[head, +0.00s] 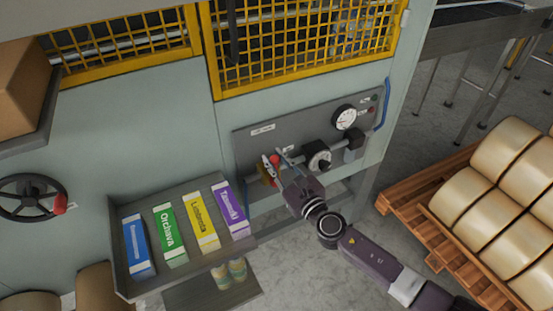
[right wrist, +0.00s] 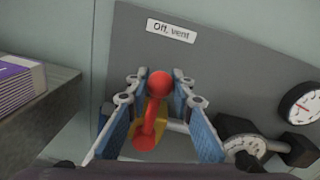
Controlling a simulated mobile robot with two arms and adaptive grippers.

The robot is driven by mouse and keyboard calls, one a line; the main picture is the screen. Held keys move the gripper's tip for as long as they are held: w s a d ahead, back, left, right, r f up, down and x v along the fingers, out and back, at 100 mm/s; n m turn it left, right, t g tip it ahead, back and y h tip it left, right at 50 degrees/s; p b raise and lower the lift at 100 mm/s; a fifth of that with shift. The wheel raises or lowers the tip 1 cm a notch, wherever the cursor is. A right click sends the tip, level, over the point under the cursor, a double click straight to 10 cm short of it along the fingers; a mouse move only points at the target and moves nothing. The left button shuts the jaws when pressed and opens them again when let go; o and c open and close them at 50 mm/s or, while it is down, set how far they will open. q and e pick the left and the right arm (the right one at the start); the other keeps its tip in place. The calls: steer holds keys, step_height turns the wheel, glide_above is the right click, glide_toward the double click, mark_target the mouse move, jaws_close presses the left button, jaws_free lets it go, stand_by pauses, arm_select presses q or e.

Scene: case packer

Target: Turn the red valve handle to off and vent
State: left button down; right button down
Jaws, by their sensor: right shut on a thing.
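The red valve handle (head: 274,161) sits on a yellow-bodied valve at the left of the grey pneumatic panel (head: 300,126). In the right wrist view the handle (right wrist: 151,122) has a round knob and its arm runs down to the yellow body (right wrist: 154,108). A white label reading "Off, vent" (right wrist: 172,31) is on the panel above it. My right gripper (head: 275,155) is at the valve, its blue-padded fingers (right wrist: 156,77) on either side of the handle, shut on it. The fingers partly hide the valve in the head view. My left gripper is not in view.
A handwheel (head: 30,197) is far left; a pallet (head: 406,191) with rolls is right.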

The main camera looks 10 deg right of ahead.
steer(key=shift+s+a+f, duration=0.1)
steer(key=c, duration=1.7)
jaws_free()
steer(key=shift+o, duration=0.2)
steer(key=v, duration=1.2)
